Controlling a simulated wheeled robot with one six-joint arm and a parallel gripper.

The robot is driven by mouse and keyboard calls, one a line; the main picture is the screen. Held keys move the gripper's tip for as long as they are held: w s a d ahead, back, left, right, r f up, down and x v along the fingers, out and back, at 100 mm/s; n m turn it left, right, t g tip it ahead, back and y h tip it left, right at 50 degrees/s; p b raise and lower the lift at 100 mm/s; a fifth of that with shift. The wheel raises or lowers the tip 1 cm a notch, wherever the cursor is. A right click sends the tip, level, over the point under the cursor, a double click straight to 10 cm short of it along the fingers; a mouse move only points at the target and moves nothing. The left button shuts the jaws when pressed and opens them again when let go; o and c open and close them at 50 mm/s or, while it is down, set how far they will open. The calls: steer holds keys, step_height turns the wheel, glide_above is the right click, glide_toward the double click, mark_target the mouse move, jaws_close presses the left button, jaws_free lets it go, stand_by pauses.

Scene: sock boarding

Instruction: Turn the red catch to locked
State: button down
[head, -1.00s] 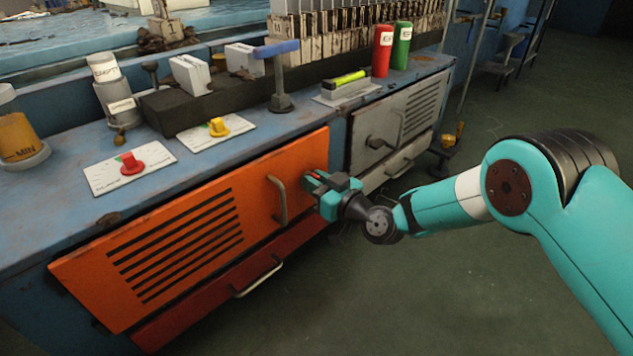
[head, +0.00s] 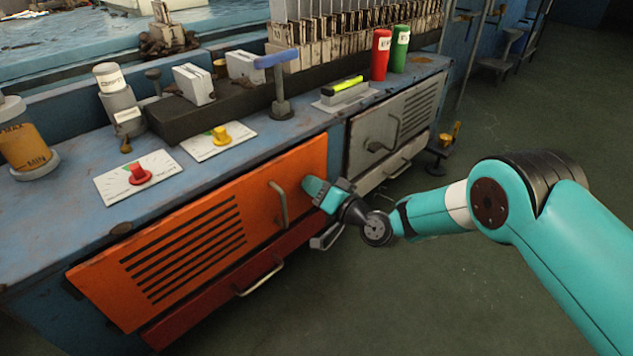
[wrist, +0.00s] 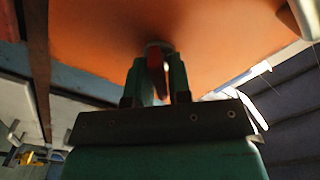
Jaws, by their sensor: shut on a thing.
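The red catch (wrist: 155,56) is a small red piece against the orange door (wrist: 210,35), seen between my fingers in the wrist view. My gripper (wrist: 160,62) is shut on it, with one green finger on each side. In the head view my gripper (head: 318,190) is at the right end of the orange door (head: 235,225), right of its upright bar handle (head: 280,203). There my gripper hides the catch. No locked or unlocked marking can be read near it.
A red knob (head: 140,174) and a yellow knob (head: 220,135) sit on white plates on the bench top. A dark red drawer (head: 215,300) with a handle lies below the door. A grey door (head: 395,125) stands to the right. The floor in front is clear.

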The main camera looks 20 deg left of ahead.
steer(key=m+p, duration=0.1)
steer(key=m, duration=0.3)
steer(key=shift+m, duration=0.3)
steer(key=m+p, duration=0.1)
steer(key=m, duration=0.3)
steer(key=shift+f, duration=0.1)
steer(key=shift+m, duration=0.4)
steer(key=c, duration=1.2)
jaws_free()
steer(key=shift+a, duration=0.1)
